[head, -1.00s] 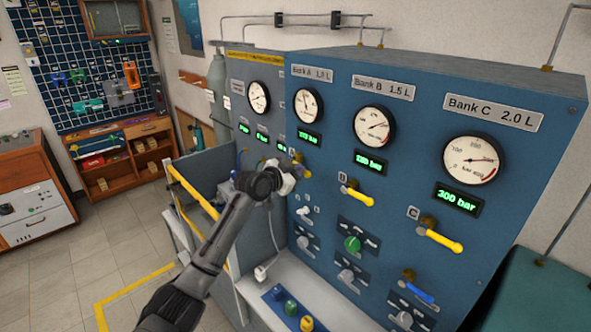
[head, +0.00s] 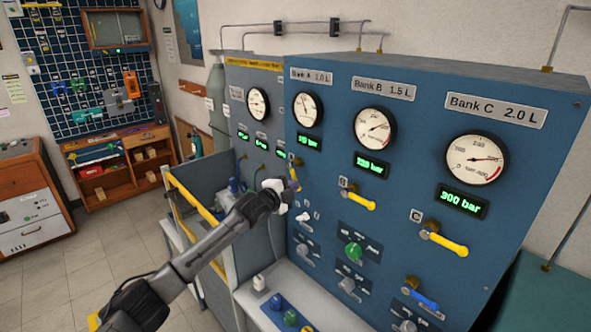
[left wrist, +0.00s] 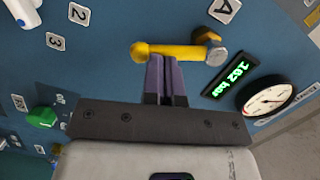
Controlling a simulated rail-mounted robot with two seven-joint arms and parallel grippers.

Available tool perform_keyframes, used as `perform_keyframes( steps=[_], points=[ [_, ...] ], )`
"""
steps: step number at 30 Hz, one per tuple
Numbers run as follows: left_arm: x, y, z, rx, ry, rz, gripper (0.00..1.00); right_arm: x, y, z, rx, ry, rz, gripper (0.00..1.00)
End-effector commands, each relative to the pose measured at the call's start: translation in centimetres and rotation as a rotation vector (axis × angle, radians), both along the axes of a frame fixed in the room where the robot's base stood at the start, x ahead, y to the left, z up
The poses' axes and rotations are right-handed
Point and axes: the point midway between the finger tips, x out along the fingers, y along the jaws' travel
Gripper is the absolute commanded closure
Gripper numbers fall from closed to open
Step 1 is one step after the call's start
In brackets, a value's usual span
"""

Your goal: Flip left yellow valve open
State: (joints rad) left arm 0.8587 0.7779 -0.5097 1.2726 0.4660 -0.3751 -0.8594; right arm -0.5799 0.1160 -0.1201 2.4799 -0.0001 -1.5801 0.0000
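The left yellow valve (left wrist: 175,52), marked A, sits under the Bank A gauge. In the left wrist view its yellow handle runs across the picture, with its brass and grey hub at the right end. My left gripper (left wrist: 163,62) has its purple fingers close together, with the tips at the handle's lower edge in the picture. They look shut with nothing between them; whether they touch the handle I cannot tell. In the head view my left gripper (head: 293,180) is at the Bank A valve and hides most of its handle. My right gripper is not in view.
The Bank B valve (head: 358,199) and Bank C valve (head: 444,239) have yellow handles slanting right and down. The green knob (head: 353,251) and blue-handled valve (head: 422,294) are lower on the panel. A grey ledge (head: 257,312) runs below.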

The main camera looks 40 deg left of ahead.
Motion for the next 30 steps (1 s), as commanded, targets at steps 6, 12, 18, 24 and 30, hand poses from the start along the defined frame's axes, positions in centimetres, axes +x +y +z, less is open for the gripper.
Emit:
perform_keyframes(
  steps=[6,12,18,24,30],
  points=[
    [0.1,0.8,-0.4,0.147,-0.023,0.001,1.00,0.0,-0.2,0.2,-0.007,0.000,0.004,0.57],
    [0.2,1.2,-0.6,0.233,-0.037,0.001,1.00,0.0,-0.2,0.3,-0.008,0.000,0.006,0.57],
    [0.2,1.5,-0.7,0.279,-0.044,0.001,1.00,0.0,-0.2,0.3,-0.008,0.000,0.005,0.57],
    [0.2,1.6,-0.7,0.296,-0.048,0.001,1.00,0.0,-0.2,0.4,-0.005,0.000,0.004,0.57],
    [0.2,1.6,-0.7,0.298,-0.049,0.001,1.00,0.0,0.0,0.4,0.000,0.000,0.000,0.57]
  ],
)
